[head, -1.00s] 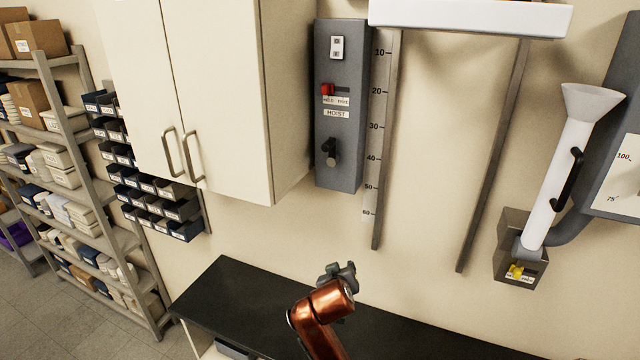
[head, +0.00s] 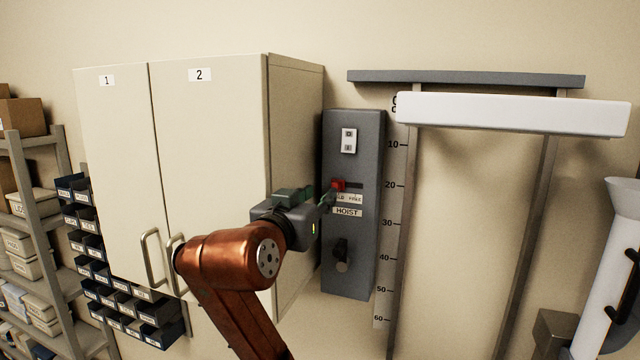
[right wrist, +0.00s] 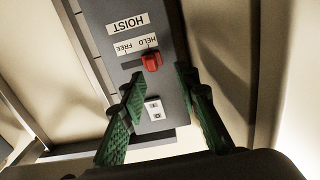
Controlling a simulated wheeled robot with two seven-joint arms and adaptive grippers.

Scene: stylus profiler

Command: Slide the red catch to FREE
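The red catch (head: 339,185) sits at the left end of a dark slot on the grey hoist panel (head: 355,274), above the HELD side of the HELD/FREE label (head: 349,198). My right gripper (head: 322,200) is at the panel's left edge, close to the catch. In the right wrist view the panel appears upside down, and the red catch (right wrist: 151,61) lies just beyond the fingertips, towards the gap between them. The green-padded fingers of the right gripper (right wrist: 158,82) are spread and hold nothing. Contact with the catch cannot be told. My left gripper is not in view.
A cream cabinet (head: 215,140) stands close left of the panel, beside my right arm. Below the label is a black knob (head: 341,254); above is a white switch (head: 349,141). A scale and a white beam (head: 510,114) on rails are to the right.

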